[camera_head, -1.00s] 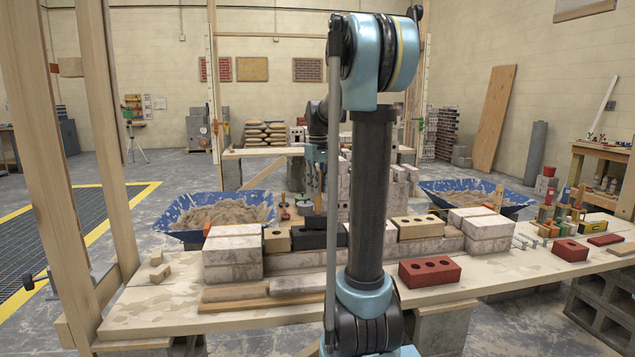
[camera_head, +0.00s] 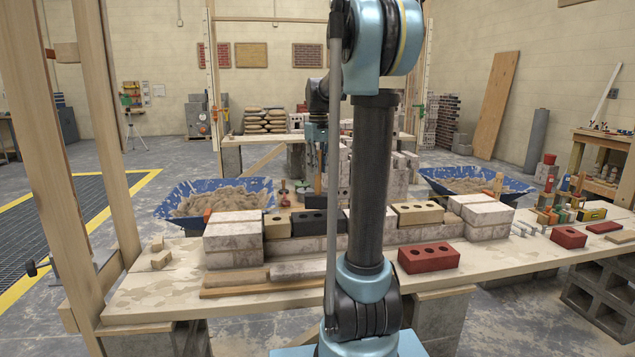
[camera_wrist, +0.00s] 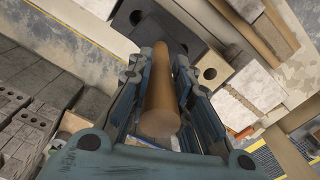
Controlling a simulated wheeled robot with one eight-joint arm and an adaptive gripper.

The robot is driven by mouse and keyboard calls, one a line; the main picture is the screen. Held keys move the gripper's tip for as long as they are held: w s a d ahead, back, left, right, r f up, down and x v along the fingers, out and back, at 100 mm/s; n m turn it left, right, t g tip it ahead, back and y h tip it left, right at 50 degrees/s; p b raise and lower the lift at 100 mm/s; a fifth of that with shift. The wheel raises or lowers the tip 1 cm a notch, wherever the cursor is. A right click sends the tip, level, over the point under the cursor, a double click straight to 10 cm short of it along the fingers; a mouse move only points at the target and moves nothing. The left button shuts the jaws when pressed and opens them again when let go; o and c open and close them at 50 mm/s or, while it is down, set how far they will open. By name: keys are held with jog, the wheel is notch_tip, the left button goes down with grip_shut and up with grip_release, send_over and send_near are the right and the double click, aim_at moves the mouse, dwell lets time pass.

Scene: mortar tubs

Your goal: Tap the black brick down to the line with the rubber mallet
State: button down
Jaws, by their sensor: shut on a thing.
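The black brick (camera_head: 309,223) sits in the top row of the wall on the table in the head view, between a tan brick (camera_head: 277,227) and pale bricks. In the wrist view the black brick (camera_wrist: 184,28) lies beyond the fingers, partly hidden by a wooden handle. My gripper (camera_head: 316,150) is above and behind the wall, partly hidden by my arm. It is shut on the wooden handle (camera_wrist: 160,92) of the mallet, which runs between the fingers in the wrist view.
Pale block stacks (camera_head: 233,240) (camera_head: 482,217) stand at both wall ends. A red brick (camera_head: 428,257) lies in front. Blue mortar tubs (camera_head: 176,208) (camera_head: 512,196) stand behind. A wooden post (camera_head: 100,130) rises at left. The front left tabletop is mostly clear.

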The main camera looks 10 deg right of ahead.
notch_tip(320, 180, down, 4)
jog(key=shift+r, duration=0.25)
notch_tip(320, 180, up, 4)
jog(key=shift+r, duration=0.1)
dwell(0.3)
jog(key=shift+f, duration=0.35)
jog(key=shift+r, duration=0.3)
dwell(0.5)
